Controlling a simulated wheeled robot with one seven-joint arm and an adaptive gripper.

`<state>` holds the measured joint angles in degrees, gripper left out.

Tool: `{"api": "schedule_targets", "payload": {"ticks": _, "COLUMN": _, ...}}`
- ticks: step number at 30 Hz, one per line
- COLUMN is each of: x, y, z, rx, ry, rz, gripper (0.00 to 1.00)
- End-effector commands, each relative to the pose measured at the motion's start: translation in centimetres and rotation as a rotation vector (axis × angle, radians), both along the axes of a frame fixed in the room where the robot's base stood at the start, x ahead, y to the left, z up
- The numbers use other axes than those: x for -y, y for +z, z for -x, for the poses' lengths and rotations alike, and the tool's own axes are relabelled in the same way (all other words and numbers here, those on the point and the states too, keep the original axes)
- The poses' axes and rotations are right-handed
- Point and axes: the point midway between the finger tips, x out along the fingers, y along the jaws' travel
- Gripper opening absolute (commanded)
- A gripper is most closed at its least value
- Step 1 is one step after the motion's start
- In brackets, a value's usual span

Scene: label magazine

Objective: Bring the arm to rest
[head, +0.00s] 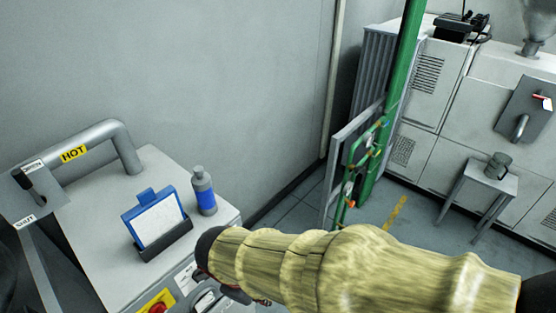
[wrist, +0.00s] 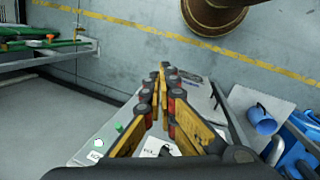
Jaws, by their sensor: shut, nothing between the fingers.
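My gripper (wrist: 163,72) shows in the wrist view with its yellow-and-black fingers drawn together at the tips. Nothing is between them. It is above a pale grey cabinet top (wrist: 95,145). In the head view my arm, in a yellowish sleeve, reaches from the lower right towards the cabinet (head: 85,195) at the left. The fingers are mostly hidden there behind the arm.
A blue-framed card (head: 158,222) in a dark holder and a blue-and-grey bottle (head: 203,190) stand on the cabinet. A green post (head: 400,75) and a small stool (head: 490,178) stand to the right.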

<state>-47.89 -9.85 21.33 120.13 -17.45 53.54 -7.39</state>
Motion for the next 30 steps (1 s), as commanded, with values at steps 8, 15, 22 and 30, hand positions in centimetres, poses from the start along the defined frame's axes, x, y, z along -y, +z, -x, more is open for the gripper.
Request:
{"api": "schedule_targets", "payload": {"ticks": 8, "x": 9.2, "y": 0.0, "z": 1.2, "rx": 0.089, "ry": -0.543, "rz": -0.295, "gripper": 0.0}}
{"api": "schedule_targets", "payload": {"ticks": 15, "x": 15.9, "y": -0.5, "z": 2.5, "rx": 0.235, "ry": -0.847, "rz": -0.479, "gripper": 0.0}}
{"api": "schedule_targets", "payload": {"ticks": 22, "x": 21.1, "y": 0.1, "z": 2.7, "rx": 0.405, "ry": -1.007, "rz": -0.548, "gripper": 0.0}}
{"api": "schedule_targets", "payload": {"ticks": 30, "x": 22.9, "y": -0.3, "z": 2.8, "rx": 0.437, "ry": -1.064, "rz": -0.544, "gripper": 0.0}}
